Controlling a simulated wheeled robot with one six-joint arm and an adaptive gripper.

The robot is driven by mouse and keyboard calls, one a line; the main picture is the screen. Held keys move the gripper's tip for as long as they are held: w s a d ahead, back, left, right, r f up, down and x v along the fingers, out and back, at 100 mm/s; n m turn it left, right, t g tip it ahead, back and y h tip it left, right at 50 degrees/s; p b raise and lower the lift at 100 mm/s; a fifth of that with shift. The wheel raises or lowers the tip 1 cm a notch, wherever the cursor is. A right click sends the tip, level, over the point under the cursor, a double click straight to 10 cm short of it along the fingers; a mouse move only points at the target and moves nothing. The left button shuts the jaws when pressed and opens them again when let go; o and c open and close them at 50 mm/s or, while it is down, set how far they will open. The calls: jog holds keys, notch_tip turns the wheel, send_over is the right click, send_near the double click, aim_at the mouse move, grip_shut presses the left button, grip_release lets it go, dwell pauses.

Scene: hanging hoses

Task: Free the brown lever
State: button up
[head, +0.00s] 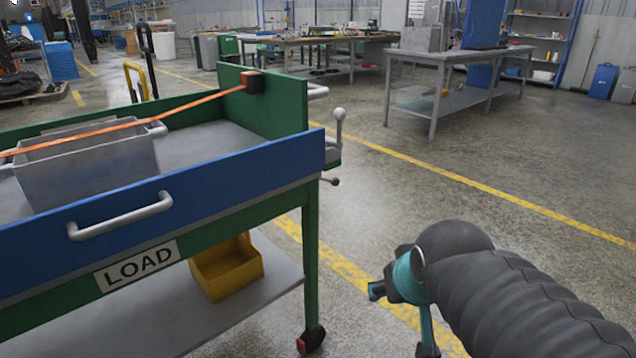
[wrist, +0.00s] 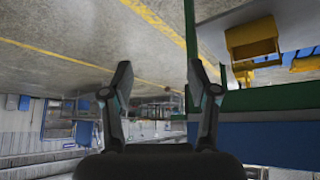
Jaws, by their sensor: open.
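A small lever with a reddish-brown knob (head: 335,181) sticks out from the right end of the blue and green cart (head: 315,235), near the top of its green corner post. Nothing is seen hanging on this knob. Above it stands a light grey lever with a ball top (head: 338,115). My gripper (head: 402,320) is to the right of the cart and lower than the knob, apart from both. In the wrist view my gripper (wrist: 162,78) has its two fingers spread, with nothing between them.
A yellow bin (head: 227,268) sits on the lower shelf and shows in the wrist view (wrist: 252,40). Floor right of the cart is clear.

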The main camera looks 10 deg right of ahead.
jog(key=w+d+t+b, duration=0.1)
jog(key=w+t+b, duration=0.15)
jog(key=w, duration=1.55)
jog(key=n+t+y+b, duration=0.3)
jog(key=t+b, duration=0.1)
jog(key=t, duration=0.4)
send_near(337, 184)
jog(key=w, duration=0.4)
jog(key=w+a+p, duration=0.1)
jog(key=w, duration=0.2)
jog(key=w+a, duration=0.1)
jog(key=w, duration=0.3)
jog(key=shift+w+f, duration=0.15)
jog(key=shift+w, duration=0.2)
jog(key=shift+d, duration=0.1)
grip_shut()
